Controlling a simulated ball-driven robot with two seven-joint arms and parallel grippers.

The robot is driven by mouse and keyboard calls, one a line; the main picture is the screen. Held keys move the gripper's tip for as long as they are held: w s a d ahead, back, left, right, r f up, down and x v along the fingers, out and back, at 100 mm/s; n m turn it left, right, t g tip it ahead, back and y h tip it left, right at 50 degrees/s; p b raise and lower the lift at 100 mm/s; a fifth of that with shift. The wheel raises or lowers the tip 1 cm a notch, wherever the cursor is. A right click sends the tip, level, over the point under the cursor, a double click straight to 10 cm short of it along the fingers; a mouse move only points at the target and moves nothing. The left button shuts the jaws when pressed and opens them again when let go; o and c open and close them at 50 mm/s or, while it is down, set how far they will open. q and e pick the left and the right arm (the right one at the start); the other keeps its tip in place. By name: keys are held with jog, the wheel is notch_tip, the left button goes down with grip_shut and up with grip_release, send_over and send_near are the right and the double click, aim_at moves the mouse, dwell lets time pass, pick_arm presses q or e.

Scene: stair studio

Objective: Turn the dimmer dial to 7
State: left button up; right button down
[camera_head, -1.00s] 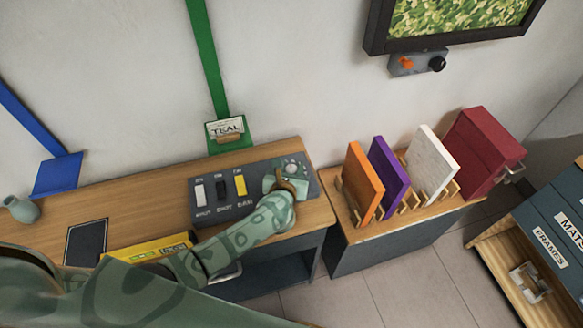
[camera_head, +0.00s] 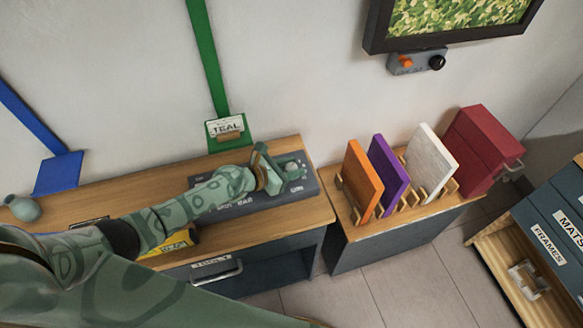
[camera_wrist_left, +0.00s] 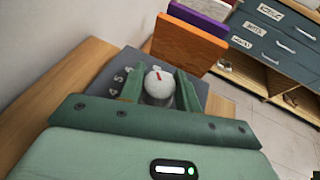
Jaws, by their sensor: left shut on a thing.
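The dimmer dial (camera_wrist_left: 159,84) is a pale round knob with a red pointer mark, on the right end of the dark grey control panel (camera_head: 308,183). In the left wrist view, digits such as 4, 5 and 6 show on the panel left of the dial. My left gripper (camera_head: 280,170) is at the dial, and its two green fingers (camera_wrist_left: 158,92) are shut on the dial's sides. The red mark points away from the gripper's palm. A 7 cannot be made out clearly. The panel's sliders are hidden behind my left arm. My right gripper is not in view.
The panel sits on a wooden cabinet top (camera_head: 268,219). To the right stands a rack with an orange board (camera_head: 362,182), a purple board (camera_head: 388,172) and a white board (camera_head: 430,163). A teal vase (camera_head: 25,208) stands at far left.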

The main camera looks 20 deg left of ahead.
aim_at(290, 167)
pick_arm(q)
jog(key=shift+m+g+h, duration=0.3)
jog(key=shift+m+h, duration=0.1)
jog(key=o, duration=1)
jog(key=shift+c, duration=0.2)
jog(key=p+v, duration=0.1)
jog(key=v, duration=0.5)
jog(key=p+v, duration=0.1)
jog(key=v, duration=0.9)
jog(key=shift+s+a, duration=0.1)
jog(key=shift+a, duration=0.1)
